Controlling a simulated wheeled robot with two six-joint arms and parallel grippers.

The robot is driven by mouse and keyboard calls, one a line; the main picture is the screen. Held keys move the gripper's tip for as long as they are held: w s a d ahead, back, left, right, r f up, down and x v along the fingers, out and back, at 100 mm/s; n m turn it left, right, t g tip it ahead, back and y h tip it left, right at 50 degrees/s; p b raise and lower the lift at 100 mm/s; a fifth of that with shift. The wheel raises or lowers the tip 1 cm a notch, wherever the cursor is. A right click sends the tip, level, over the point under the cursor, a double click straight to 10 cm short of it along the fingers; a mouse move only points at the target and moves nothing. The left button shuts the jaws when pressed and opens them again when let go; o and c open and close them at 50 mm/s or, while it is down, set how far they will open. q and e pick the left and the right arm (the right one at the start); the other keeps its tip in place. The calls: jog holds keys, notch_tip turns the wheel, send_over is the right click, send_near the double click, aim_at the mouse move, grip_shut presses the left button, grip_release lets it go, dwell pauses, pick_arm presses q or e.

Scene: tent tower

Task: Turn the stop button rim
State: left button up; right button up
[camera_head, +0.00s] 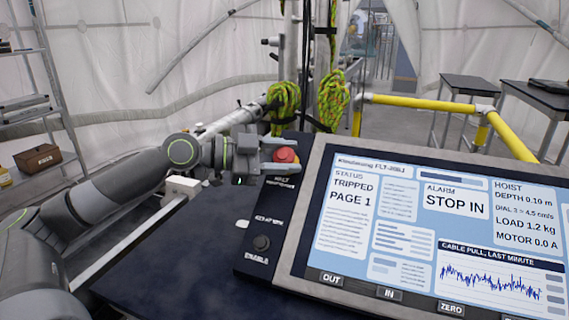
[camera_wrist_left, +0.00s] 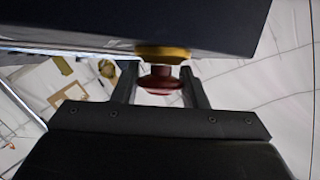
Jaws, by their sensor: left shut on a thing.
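The red stop button (camera_head: 286,155) is at the top left of the dark control panel beside the screen. In the left wrist view the button (camera_wrist_left: 161,82) is a dark red knob with a yellow collar (camera_wrist_left: 163,54) against the dark panel. My left gripper (camera_head: 280,154) reaches it from the left, its fingers on both sides of the button. In the left wrist view the fingers (camera_wrist_left: 160,90) flank the red rim closely, shut on it. My right gripper is in neither view.
The tilted screen (camera_head: 430,230) reads "TRIPPED" and "STOP IN". Yellow railing (camera_head: 420,102) and green ropes (camera_head: 333,98) stand behind. A brown box (camera_head: 40,158) sits on a shelf at the left.

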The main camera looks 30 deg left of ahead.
pick_arm(q)
jog(key=shift+m+g+h, duration=0.3)
jog(key=shift+m+g, duration=0.1)
jog(key=shift+g, duration=0.1)
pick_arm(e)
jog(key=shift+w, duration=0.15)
pick_arm(q)
jog(key=shift+r+m+g, duration=0.1)
jog(key=shift+m+g, duration=0.5)
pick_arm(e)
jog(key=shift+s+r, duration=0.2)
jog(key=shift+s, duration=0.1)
pick_arm(q)
jog(key=shift+g, duration=0.3)
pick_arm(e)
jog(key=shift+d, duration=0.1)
pick_arm(q)
jog(key=shift+m+h+p, duration=0.3)
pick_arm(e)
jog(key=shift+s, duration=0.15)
pick_arm(q)
jog(key=shift+g, duration=0.3)
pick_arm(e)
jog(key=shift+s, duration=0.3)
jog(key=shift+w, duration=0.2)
